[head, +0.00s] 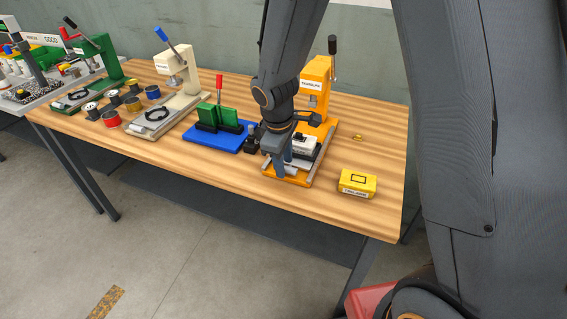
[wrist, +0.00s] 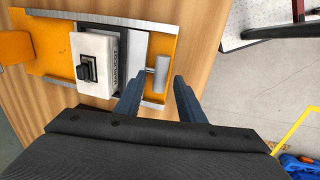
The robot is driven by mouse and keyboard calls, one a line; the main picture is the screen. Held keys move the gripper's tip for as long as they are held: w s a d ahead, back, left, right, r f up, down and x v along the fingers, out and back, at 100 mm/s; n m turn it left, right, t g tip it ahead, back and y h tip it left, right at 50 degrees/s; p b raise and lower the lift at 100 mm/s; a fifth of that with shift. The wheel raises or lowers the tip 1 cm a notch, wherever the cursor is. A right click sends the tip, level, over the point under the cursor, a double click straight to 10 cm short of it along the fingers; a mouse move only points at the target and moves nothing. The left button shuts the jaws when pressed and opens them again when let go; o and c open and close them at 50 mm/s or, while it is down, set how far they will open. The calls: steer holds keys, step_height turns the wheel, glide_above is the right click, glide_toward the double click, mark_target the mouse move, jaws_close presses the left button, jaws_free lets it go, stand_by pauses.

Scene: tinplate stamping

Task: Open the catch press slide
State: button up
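The orange press (head: 317,77) stands at the right part of the wooden table, its dark lever up. Its slide carries a white block (wrist: 95,60) with a black knob, lying between grey rails on the orange base; the block also shows in the head view (head: 303,142). A grey cylindrical handle (wrist: 161,75) sticks out from the slide's front end. My gripper (wrist: 158,80) is open, its blue fingers on either side of the handle, with a visible gap to each. In the head view my gripper (head: 283,162) is low over the press's front, partly hiding the slide and handle.
A yellow box (head: 357,183) and a small brass piece (head: 357,138) lie right of the press. A blue base (head: 232,143) with green blocks and a red lever stands close left. A cream press (head: 178,75), a green press (head: 104,62) and several cans are farther left.

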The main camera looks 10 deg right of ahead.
step_height(320, 180, up, 7)
steer(key=s+b, duration=0.1)
steer(key=shift+s+a, duration=0.15)
steer(key=shift+a, duration=0.2)
stand_by(0.3)
steer(key=s+d+m+y, duration=0.1)
steer(key=s+d+m, duration=0.9)
steer(key=s, duration=0.3)
steer(key=shift+s+d+m, duration=0.25)
steer(key=shift+s+m, duration=0.15)
steer(key=shift+m, duration=0.5)
stand_by(0.4)
